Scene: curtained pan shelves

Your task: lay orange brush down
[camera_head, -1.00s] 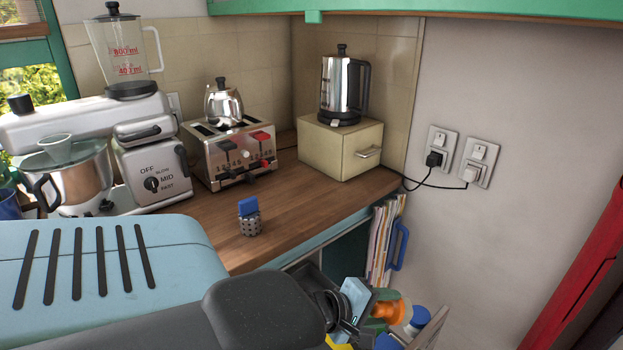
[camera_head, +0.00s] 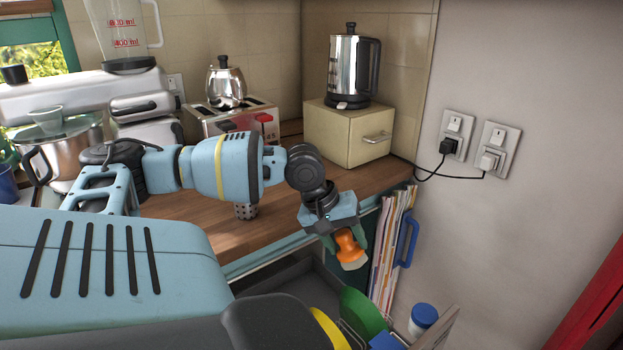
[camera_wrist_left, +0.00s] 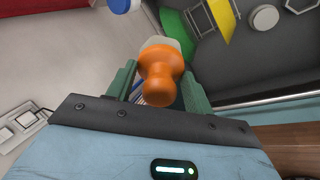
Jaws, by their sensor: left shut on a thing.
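The orange brush (camera_head: 347,246) has a rounded orange handle and a pale end. My left gripper (camera_head: 346,238) is shut on it and holds it in the air in front of the counter edge, pale end downward, above the open drawer (camera_head: 290,278). In the left wrist view the orange handle (camera_wrist_left: 160,78) sits between the two green fingers, and the pale end shows beyond it. My right gripper is not in view.
The drawer area holds a green item (camera_head: 362,318), a yellow item (camera_head: 328,326) and a blue-capped container (camera_head: 422,318). Upright folders (camera_head: 392,245) stand to the right. The wooden counter (camera_head: 190,207) carries a toaster (camera_head: 235,120) and a cream box (camera_head: 345,135) with a kettle.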

